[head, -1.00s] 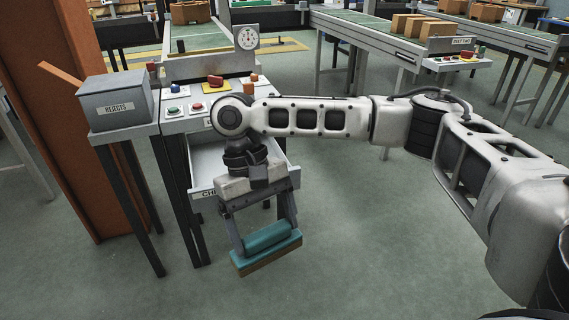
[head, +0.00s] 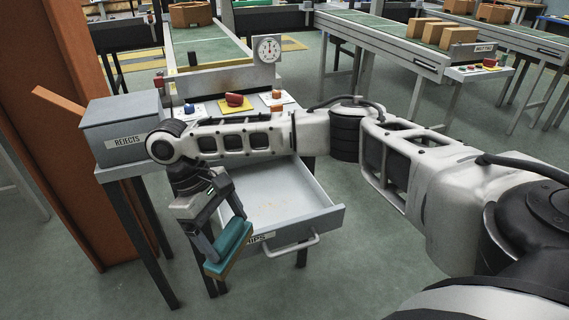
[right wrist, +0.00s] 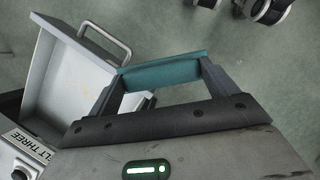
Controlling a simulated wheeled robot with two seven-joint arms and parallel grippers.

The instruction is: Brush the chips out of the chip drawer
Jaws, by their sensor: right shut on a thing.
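My right gripper (head: 218,243) is shut on a brush (head: 234,238) with a teal body and brown bristles. It holds the brush tilted, just left of the chip drawer's front corner and partly in front of its label. In the right wrist view the teal part of the brush (right wrist: 160,71) spans the two fingers. The chip drawer (head: 325,217) is a grey metal tray, pulled open. Faint yellowish chips (head: 272,205) lie on its floor; they are small and hard to make out. The drawer (right wrist: 62,82) also shows in the right wrist view. My left gripper is out of view.
A grey rejects box (head: 122,130) stands on a stand left of the drawer, beside an orange-brown post (head: 65,110). A control panel with a red knob (head: 234,99) and a dial gauge (head: 268,48) is behind the drawer. The floor in front is clear.

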